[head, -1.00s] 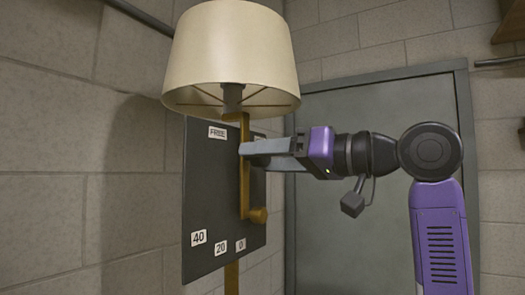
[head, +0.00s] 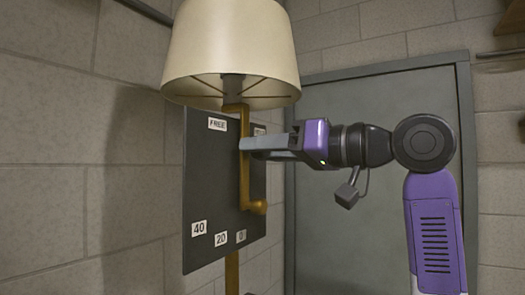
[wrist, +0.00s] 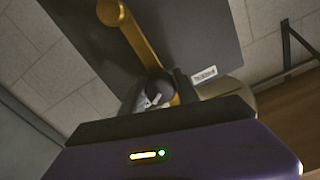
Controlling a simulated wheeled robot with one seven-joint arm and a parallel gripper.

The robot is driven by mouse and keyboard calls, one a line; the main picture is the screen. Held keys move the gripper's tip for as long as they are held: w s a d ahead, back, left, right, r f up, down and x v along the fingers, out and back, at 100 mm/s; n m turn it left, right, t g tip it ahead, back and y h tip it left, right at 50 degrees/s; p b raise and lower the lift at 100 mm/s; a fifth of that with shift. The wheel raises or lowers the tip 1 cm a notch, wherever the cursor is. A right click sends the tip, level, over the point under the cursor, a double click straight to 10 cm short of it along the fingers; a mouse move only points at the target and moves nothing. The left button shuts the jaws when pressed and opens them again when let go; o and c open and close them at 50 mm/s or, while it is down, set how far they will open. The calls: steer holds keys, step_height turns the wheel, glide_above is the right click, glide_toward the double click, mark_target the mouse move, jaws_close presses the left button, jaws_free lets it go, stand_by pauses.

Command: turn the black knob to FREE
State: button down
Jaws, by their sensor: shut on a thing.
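The lamp has a cream shade (head: 231,52) and a dark panel (head: 205,185) with white labels. The FREE label (head: 217,124) is at the panel's upper left; the 40 label (head: 199,228), 20 label (head: 221,239) and 0 label (head: 241,236) run along the bottom. A brass crank-like bar (head: 245,180) stands before the panel. My gripper (head: 246,143) reaches in from the right across the bar. In the wrist view a dark round knob (wrist: 153,86) shows between the fingers, which are shut on it. The fingers hide it in the head view, and its pointer direction is unclear.
A grey door (head: 375,230) stands behind my arm. A block wall (head: 60,140) is close on the left. Another small label (head: 259,131) sits right of the bar, too small to read. The shade hangs just above my gripper.

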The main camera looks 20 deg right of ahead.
steer(key=n+b, duration=0.2)
steer(key=n, duration=0.4)
steer(key=shift+d+f, duration=0.1)
steer(key=n+b, duration=0.2)
steer(key=n, duration=0.3)
steer(key=shift+w+n, duration=0.1)
steer(key=shift+n, duration=0.2)
steer(key=n, duration=0.3)
steer(key=n+b, duration=0.1)
steer(key=n, duration=0.2)
steer(key=shift+d+r+n, duration=0.1)
steer(key=shift+r+n, duration=0.1)
steer(key=shift+n, duration=0.1)
steer(key=n, duration=0.5)
steer(key=shift+b, duration=0.35)
steer(key=shift+n, duration=0.3)
steer(key=c, duration=0.9)
jaws_free()
steer(key=shift+r, duration=0.1)
steer(key=b+v, duration=0.2)
steer(key=v, duration=0.5)
steer(key=shift+s+d, duration=0.2)
steer(key=shift+s, duration=0.1)
